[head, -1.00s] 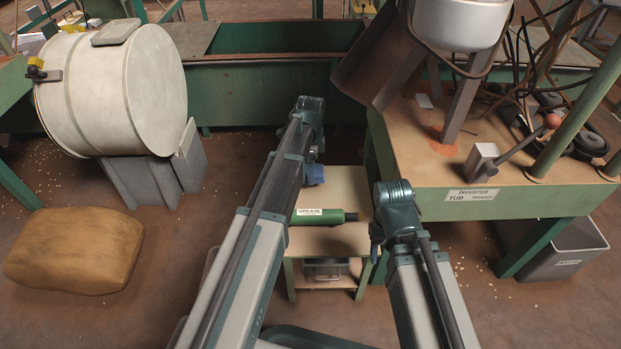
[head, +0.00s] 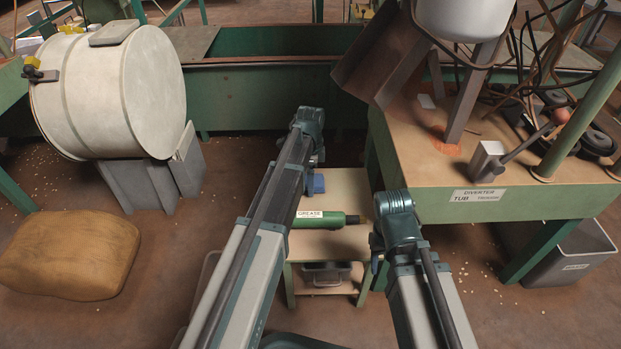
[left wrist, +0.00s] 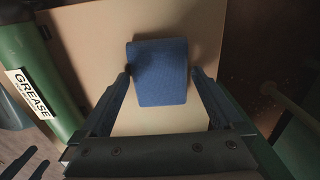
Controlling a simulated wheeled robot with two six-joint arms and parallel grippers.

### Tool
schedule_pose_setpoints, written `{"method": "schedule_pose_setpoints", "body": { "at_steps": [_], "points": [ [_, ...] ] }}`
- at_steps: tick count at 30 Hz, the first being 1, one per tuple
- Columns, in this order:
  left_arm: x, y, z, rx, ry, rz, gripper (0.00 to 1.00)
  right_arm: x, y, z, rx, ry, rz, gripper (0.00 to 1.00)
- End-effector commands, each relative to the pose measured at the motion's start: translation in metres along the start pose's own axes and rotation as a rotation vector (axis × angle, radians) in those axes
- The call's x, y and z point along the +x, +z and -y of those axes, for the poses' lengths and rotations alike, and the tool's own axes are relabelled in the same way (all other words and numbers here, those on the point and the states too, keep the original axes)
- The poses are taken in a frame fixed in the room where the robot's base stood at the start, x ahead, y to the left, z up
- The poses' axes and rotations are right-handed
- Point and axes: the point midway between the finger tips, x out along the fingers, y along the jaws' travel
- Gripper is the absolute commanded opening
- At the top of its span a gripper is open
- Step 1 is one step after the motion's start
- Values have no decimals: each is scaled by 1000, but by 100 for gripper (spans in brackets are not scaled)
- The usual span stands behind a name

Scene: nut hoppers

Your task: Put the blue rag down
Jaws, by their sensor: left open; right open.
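The blue rag (left wrist: 160,72) is a folded dark-blue block on the pale top of a small bench (left wrist: 85,45). In the head view, only part of the rag (head: 316,184) shows beside my left arm. My left gripper (left wrist: 160,76) is open, with one finger on each side of the rag's near part.
A green grease tube (head: 328,219) lies on the bench, left of the rag in the wrist view. A grey bin (head: 328,273) sits on the bench's lower shelf. The diverter table (head: 470,205) stands close on the right. A drum (head: 115,90) and tan sack (head: 70,255) are at left.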

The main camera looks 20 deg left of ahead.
Motion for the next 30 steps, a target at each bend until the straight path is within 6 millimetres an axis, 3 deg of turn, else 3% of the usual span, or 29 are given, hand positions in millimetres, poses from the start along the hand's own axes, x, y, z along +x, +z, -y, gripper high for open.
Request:
{"method": "schedule_pose_setpoints", "body": {
  "at_steps": [11,30],
  "points": [
    [-21,0,0,0,0,0,100,-21,1,-2,-4,0,0,50],
    [-113,0,0,0,0,0,100,-112,7,-12,-10,4,3,50]
  ]
}}
